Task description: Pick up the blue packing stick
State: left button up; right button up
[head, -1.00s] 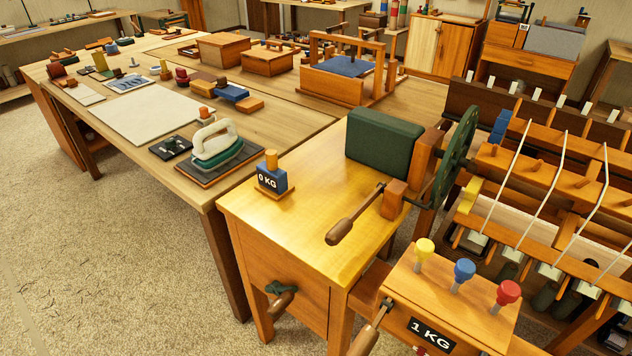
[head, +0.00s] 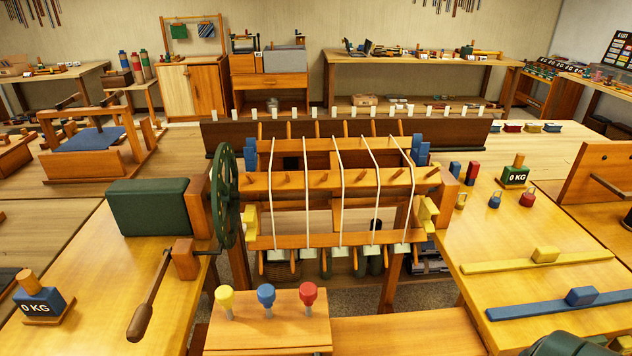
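A long blue stick (head: 560,305) with a small blue block on top lies flat on the wooden table at the lower right of the head view. It runs roughly left to right, and its right end reaches the picture's edge.
A floor loom (head: 340,180) with white cords, a green wheel (head: 223,195) and a crank handle (head: 146,305) stands in the middle. Yellow, blue and red knobs top a box in front. A dark rounded thing (head: 567,345) is cut off below the blue stick. Small weights stand behind the sticks.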

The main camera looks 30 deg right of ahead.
aim_at(586, 296)
jog(key=l+z, duration=0.15)
jog(key=z, duration=2.5)
